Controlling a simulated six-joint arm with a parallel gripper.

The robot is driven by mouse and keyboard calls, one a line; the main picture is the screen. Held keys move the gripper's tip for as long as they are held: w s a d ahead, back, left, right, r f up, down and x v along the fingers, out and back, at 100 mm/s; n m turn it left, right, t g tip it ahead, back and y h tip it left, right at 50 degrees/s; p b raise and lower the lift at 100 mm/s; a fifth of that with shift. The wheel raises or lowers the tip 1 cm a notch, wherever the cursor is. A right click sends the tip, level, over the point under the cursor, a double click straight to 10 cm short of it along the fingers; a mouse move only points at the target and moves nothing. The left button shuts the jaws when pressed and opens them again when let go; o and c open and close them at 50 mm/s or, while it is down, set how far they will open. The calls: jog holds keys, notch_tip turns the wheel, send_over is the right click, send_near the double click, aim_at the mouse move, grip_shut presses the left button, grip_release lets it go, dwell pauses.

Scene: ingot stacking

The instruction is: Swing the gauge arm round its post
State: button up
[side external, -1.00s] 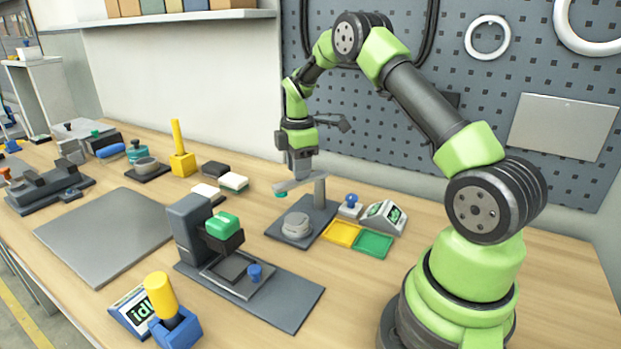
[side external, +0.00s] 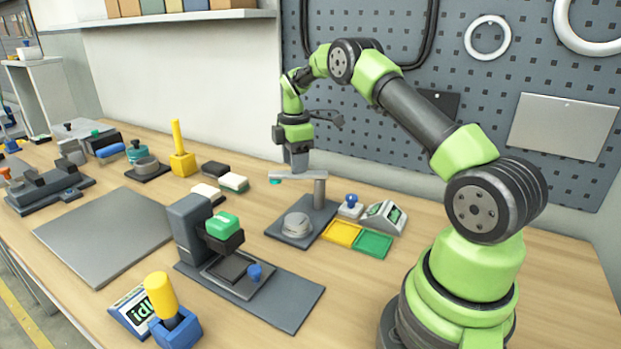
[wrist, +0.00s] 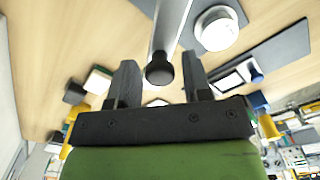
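The gauge arm (side external: 300,175) is a grey bar. The post stands on a dark base plate (side external: 322,217), with a round grey disc (side external: 297,224) below and clear of the bar. My gripper (side external: 299,168) points down at the bar. In the wrist view, a dark round knob (wrist: 160,69) at the end of the bar (wrist: 172,25) sits between the fingers of my gripper (wrist: 160,60). The fingers are apart, with a narrow gap showing on each side of the knob.
A green-topped press (side external: 222,227) stands in front. Dark and white blocks (side external: 233,182) lie to the left.

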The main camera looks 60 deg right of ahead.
jog(key=shift+r, duration=3)
jog(key=s+a+r+m+t, duration=0.2)
jog(key=s+a+r+m, duration=0.15)
jog(key=a+r, duration=0.4)
jog(key=s+a+r+m+t, duration=0.2)
jog(key=s+a+r+m, duration=0.15)
jog(key=a+r, duration=0.4)
jog(key=s+a+f+m+t+y, duration=0.1)
jog(key=s+a+m, duration=0.2)
jog(key=s, duration=0.5)
jog(key=s+a+m+t+y, duration=0.1)
jog(key=s+a+m+t, duration=0.1)
jog(key=s+a+m, duration=0.2)
jog(key=s+a, duration=0.2)
jog(key=s, duration=0.2)
jog(key=shift+f+m, duration=0.3)
jog(key=shift+f, duration=0.1)
